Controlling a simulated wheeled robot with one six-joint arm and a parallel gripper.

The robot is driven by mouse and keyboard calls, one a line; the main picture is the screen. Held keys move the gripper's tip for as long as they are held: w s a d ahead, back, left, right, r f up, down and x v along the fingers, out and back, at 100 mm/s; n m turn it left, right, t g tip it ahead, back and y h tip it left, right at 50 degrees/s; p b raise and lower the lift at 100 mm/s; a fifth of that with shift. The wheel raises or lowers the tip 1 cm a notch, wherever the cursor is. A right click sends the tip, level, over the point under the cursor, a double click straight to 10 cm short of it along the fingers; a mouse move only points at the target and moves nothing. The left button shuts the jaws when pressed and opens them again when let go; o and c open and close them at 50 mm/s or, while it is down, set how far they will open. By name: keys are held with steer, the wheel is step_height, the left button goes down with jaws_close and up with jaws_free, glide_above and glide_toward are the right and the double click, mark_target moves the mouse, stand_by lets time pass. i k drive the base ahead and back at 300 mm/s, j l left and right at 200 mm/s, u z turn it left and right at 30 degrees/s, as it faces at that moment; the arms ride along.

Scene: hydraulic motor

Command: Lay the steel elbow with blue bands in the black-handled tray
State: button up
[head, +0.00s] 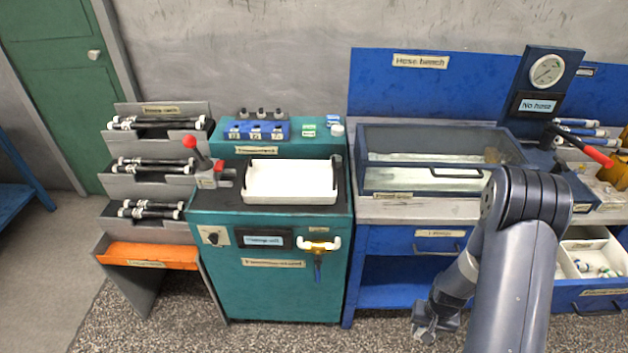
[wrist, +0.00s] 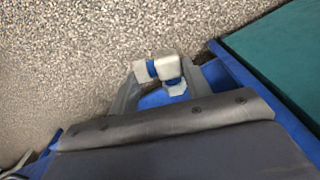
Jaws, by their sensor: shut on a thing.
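My gripper (wrist: 158,84) is shut on the steel elbow with blue bands (wrist: 168,64), which shows pale grey with two blue bands between the fingertips in the wrist view. In the head view my gripper (head: 432,328) hangs low in front of the blue bench, above the speckled floor; the elbow cannot be made out there. A white tray (head: 290,198) sits on the dark top of the teal cabinet, left of and higher than my gripper. The tray looks empty.
The teal cabinet (head: 270,292) has a red-knobbed lever (head: 203,160) left of the tray. The blue bench (head: 395,240) carries a clear-lidded box (head: 430,160). An open drawer (head: 590,292) with small fittings is at right. A hose rack (head: 150,185) stands at left.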

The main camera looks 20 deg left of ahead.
mark_target(273, 186)
steer(key=k+j, duration=0.1)
steer(key=j, duration=0.95)
steer(key=k+j+u, duration=0.15)
steer(key=j, duration=0.9)
steer(key=i, duration=0.05)
